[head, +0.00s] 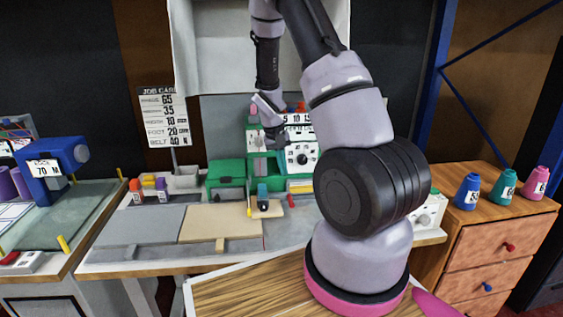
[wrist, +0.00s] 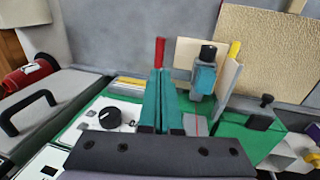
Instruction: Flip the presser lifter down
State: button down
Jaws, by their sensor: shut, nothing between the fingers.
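The green binding machine (head: 228,172) stands on the table in the head view. A thin red-tipped lever (wrist: 160,52), which looks like the presser lifter, sticks out just beyond my fingertips in the wrist view; its lower part is hidden behind my fingers. A small red piece (head: 291,201) beside the presser area in the head view may be the same lever. My gripper (wrist: 162,75) is shut and empty, its teal fingers close together over the machine. In the head view my gripper (head: 276,138) is above the machine; I cannot tell whether it touches anything.
A blue-grey head with a black knob (wrist: 203,80) stands right of my fingers, beside a yellow post (wrist: 235,50). A white panel with a black dial (wrist: 110,118) is left. A tan sheet (head: 220,223) lies on the table. Cones (head: 467,192) stand on the right cabinet.

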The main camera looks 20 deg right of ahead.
jog(key=shift+w+a+r, duration=0.1)
jog(key=shift+a+r, duration=0.05)
jog(key=shift+r, duration=0.55)
jog(key=shift+a+r, duration=0.1)
jog(key=shift+r, duration=0.6)
jog(key=s+a+r+m+t+y, duration=0.1)
jog(key=s+a+r+t, duration=0.2)
jog(key=r, duration=0.7)
jog(key=s+a+r+t+y, duration=0.1)
jog(key=s+a+r+y, duration=0.2)
jog(key=r, duration=0.8)
jog(key=s+a+r+t, duration=0.2)
jog(key=s+r, duration=0.3)
jog(key=s, duration=0.3)
jog(key=s+a+r+t, duration=0.1)
jog(key=s+a+r, duration=0.1)
jog(key=s+r, duration=0.4)
jog(key=shift+s+a+t, duration=0.35)
jog(key=shift+s+t, duration=0.05)
jog(key=shift+s, duration=0.5)
